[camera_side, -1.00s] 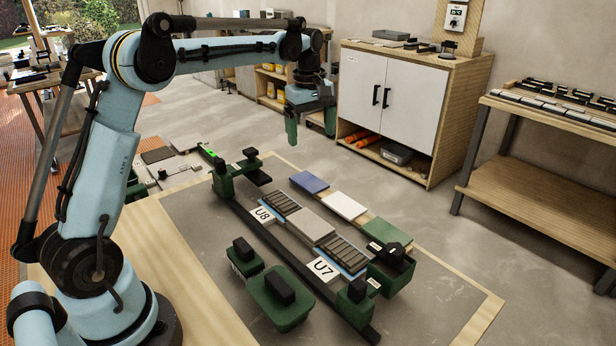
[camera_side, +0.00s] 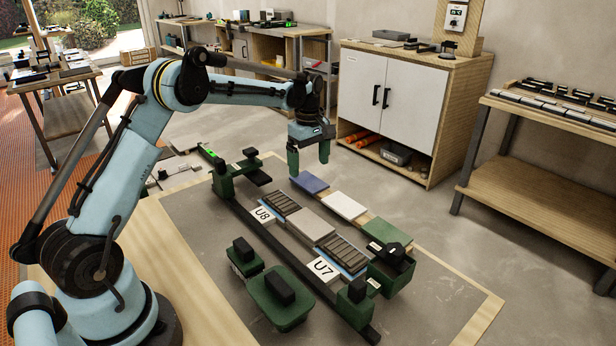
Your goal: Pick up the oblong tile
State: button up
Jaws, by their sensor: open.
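Three flat tiles lie in a row on a wooden strip: a blue tile (camera_side: 309,182) at the far end, a white tile (camera_side: 344,205) in the middle and a green tile (camera_side: 386,231) at the near end. I cannot tell surely from this angle which one is the oblong tile. My gripper (camera_side: 308,166) points down with its green fingers apart and nothing between them. It hangs over the far end of the row, close above the blue tile in the picture. Its exact height and whether it touches the tile cannot be told.
A grey slab (camera_side: 311,226) lies between two slatted blue-edged pads by the labels U8 (camera_side: 263,216) and U7 (camera_side: 323,269). A dark rail (camera_side: 270,240) with green end blocks runs alongside. Two green blocks with black handles, one at front (camera_side: 281,310), stand on the grey mat (camera_side: 200,225).

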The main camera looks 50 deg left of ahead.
aim_at(309, 181)
notch_tip(309, 181, down, 4)
jog(key=shift+w+a+f, duration=0.1)
jog(key=shift+a+f, duration=0.05)
jog(key=shift+f, duration=0.05)
jog(key=c, duration=0.9)
